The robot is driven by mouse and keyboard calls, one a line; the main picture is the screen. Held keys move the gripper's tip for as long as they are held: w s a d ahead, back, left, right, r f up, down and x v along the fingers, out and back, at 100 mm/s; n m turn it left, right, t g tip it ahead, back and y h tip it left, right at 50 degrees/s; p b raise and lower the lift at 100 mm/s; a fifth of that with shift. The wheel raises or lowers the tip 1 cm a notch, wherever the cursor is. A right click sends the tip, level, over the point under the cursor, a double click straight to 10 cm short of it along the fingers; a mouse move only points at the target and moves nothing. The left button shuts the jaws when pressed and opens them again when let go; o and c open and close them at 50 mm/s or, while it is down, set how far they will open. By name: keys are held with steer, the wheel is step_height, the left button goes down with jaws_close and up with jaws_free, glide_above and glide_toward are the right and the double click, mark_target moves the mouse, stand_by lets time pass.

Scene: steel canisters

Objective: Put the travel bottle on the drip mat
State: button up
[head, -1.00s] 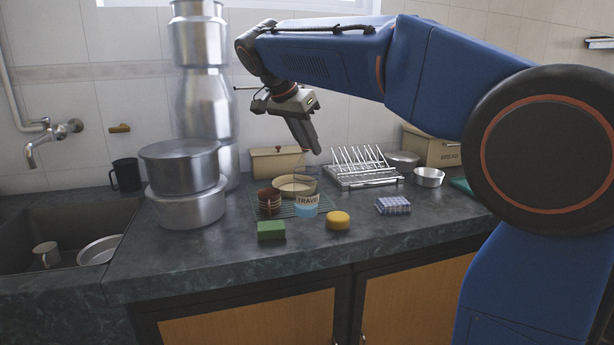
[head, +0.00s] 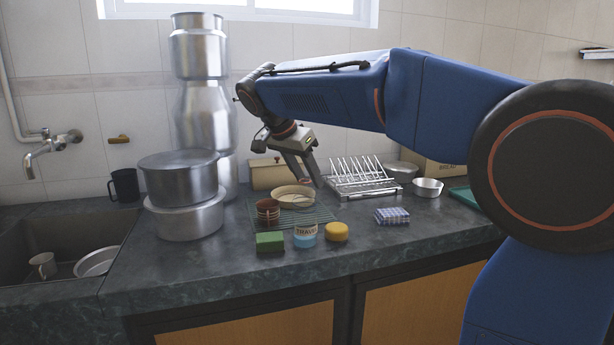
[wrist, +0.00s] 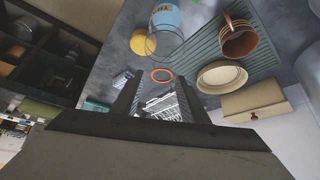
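The travel bottle (head: 305,238) has a light blue lower part, a pale lettered band and clear upper walls. In the wrist view the blue part (wrist: 165,18) lies at the top, with the clear body below it and an orange ring between my fingers. The green ribbed drip mat (head: 325,214) lies behind the bottle in the head view. The bottle's base appears in front of the mat; I cannot tell whether it touches the counter.
A dish rack (head: 358,178) stands behind to the right, stacked steel pots (head: 185,208) left.

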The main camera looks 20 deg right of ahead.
steer(key=v, duration=1.2)
steer(key=s+d+f+n+y, duration=0.2)
steer(key=s+d+f+n, duration=0.2)
steer(key=s+f, duration=0.7)
steer(key=s+d+f+n+y, duration=0.2)
steer(key=s+d+f+n, duration=0.3)
steer(key=s+f, duration=0.6)
steer(key=shift+d+t, duration=0.3)
steer(key=shift+d, duration=0.95)
steer(key=shift+o, duration=0.4)
steer(key=s+f+n+y, duration=0.1)
steer(key=s+f+n, duration=0.1)
steer(key=s+f, duration=0.6)
step_height(320, 180, down, 3)
steer(key=shift+n+t, duration=0.3)
steer(key=shift+t, duration=0.1)
steer(key=shift+d+f, duration=0.15)
steer(key=shift+f, duration=0.15)
